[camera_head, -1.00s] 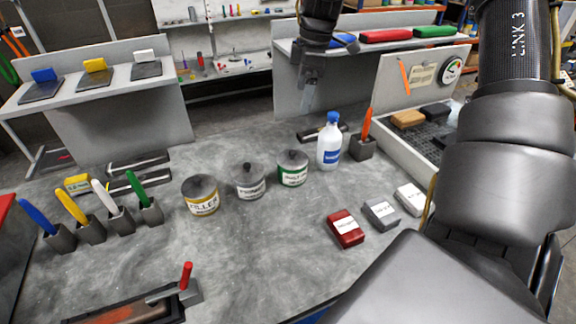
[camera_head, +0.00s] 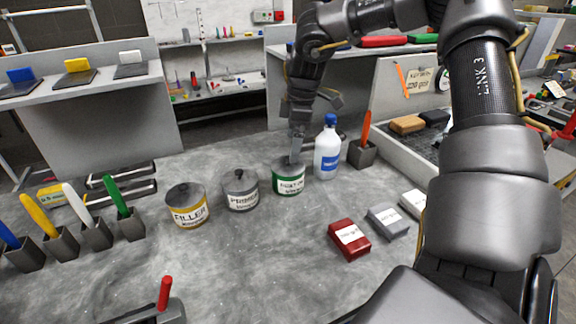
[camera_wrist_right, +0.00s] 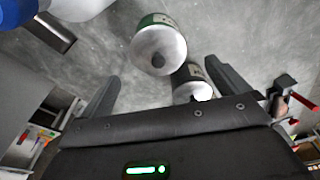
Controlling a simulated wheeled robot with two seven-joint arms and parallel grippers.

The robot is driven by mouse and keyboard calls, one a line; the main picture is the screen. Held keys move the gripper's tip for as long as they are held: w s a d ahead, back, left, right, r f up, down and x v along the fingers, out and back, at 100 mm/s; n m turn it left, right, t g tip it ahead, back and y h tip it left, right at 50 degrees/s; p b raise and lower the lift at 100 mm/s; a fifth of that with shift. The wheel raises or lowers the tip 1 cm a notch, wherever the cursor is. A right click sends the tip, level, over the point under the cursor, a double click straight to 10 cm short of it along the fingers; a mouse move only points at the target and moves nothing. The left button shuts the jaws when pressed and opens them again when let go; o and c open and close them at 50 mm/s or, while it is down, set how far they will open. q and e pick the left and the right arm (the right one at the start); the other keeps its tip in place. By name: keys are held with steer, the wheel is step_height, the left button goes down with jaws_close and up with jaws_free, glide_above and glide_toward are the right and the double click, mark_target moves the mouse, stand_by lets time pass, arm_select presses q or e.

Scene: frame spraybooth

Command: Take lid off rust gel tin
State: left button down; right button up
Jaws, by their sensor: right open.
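The rust gel tin (camera_head: 288,186), with a green and white label, stands upright on the grey bench. Its grey lid is on. In the right wrist view the tin (camera_wrist_right: 152,22) shows its round lid (camera_wrist_right: 160,44) with a dark knob (camera_wrist_right: 157,60). My right gripper (camera_head: 296,152) hangs just above this tin, pointing down, and hides the knob in the head view. In the right wrist view my right gripper (camera_wrist_right: 162,72) is open, its fingers wide apart with nothing between them. I cannot tell whether it touches the lid. My left gripper is not in view.
The primer tin (camera_head: 240,190) and filler tin (camera_head: 187,206) stand left of the rust gel tin. A white bottle (camera_head: 327,155) with a blue cap stands close on its right. Red (camera_head: 349,240) and grey (camera_head: 387,223) blocks lie in front. The front middle bench is clear.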

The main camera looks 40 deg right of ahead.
mark_target(288, 162)
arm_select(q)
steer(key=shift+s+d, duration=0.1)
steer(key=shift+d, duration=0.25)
arm_select(e)
steer(key=shift+a+f, duration=0.1)
steer(key=shift+f, duration=0.3)
steer(key=shift+f+p, duration=0.3)
steer(key=shift+f, duration=0.1)
steer(key=f, duration=0.1)
steer(key=w+f, duration=0.1)
steer(key=f, duration=0.1)
steer(key=shift+a+f+p, duration=0.15)
steer(key=shift+f+p, duration=0.15)
steer(key=shift+p, duration=0.1)
steer(key=shift+f, duration=0.25)
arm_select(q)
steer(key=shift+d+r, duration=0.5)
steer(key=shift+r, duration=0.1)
arm_select(e)
steer(key=shift+a, duration=0.1)
steer(key=shift+c, duration=0.3)
steer(key=c, duration=0.8)
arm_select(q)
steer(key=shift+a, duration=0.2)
arm_select(e)
steer(key=shift+r, duration=0.1)
